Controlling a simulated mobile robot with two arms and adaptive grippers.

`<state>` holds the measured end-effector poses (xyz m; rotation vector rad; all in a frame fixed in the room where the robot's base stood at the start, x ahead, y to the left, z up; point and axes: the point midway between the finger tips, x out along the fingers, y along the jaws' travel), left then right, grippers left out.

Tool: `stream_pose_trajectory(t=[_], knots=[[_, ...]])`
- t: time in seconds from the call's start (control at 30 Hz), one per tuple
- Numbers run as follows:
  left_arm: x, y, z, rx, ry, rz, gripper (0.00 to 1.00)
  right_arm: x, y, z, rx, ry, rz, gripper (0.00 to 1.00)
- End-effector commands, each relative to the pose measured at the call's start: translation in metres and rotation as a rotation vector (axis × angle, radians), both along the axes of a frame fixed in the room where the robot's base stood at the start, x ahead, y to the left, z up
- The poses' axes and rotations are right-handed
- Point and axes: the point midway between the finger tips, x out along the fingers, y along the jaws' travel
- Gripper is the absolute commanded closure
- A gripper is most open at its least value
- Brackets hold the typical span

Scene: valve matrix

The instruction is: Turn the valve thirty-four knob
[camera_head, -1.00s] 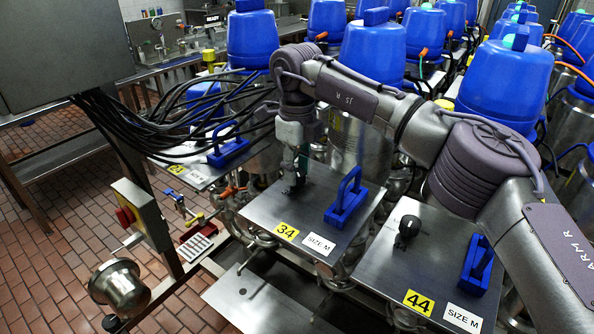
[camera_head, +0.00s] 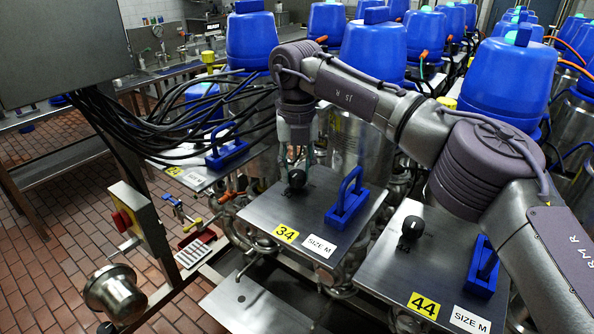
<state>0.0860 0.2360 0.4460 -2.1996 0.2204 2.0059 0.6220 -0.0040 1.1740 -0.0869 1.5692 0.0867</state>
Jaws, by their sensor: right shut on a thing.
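The valve thirty-four knob (camera_head: 297,179) is a small black round knob on a flat steel plate (camera_head: 275,205) with a yellow "34" label (camera_head: 286,234) and a white "SIZE M" label (camera_head: 321,246). My right gripper (camera_head: 296,160) points down at this knob from above. Its fingers are shut on the knob's upper part, and the exact contact is small and hard to see. My left gripper is not in view.
A blue handle (camera_head: 348,196) stands on the same plate, right of the knob. The neighbouring plate (camera_head: 385,263), labelled 44, bears another black knob (camera_head: 412,229) and a blue handle (camera_head: 482,268). Black cables (camera_head: 165,125) hang at left. Blue-topped steel vessels (camera_head: 377,55) crowd the back.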

Motion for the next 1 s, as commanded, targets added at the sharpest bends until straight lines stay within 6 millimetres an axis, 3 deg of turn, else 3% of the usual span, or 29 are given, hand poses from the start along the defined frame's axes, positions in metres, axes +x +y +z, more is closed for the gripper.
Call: stream_pose_trajectory(t=[0.67, 0.7, 0.83, 1.0], knots=[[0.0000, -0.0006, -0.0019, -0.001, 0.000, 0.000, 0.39, -0.0003, 0.0001, -0.0003, -0.001, 0.001, -0.065, 0.98], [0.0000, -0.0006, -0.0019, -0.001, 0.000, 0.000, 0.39, -0.0003, 0.0001, -0.0003, -0.001, 0.001, -0.065, 0.60], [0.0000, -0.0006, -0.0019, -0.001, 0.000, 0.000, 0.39, -0.0002, 0.0001, -0.0003, 0.000, 0.001, -0.065, 0.39], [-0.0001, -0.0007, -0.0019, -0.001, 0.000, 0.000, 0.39, -0.0001, 0.0001, -0.0003, 0.000, 0.001, -0.065, 0.39]])
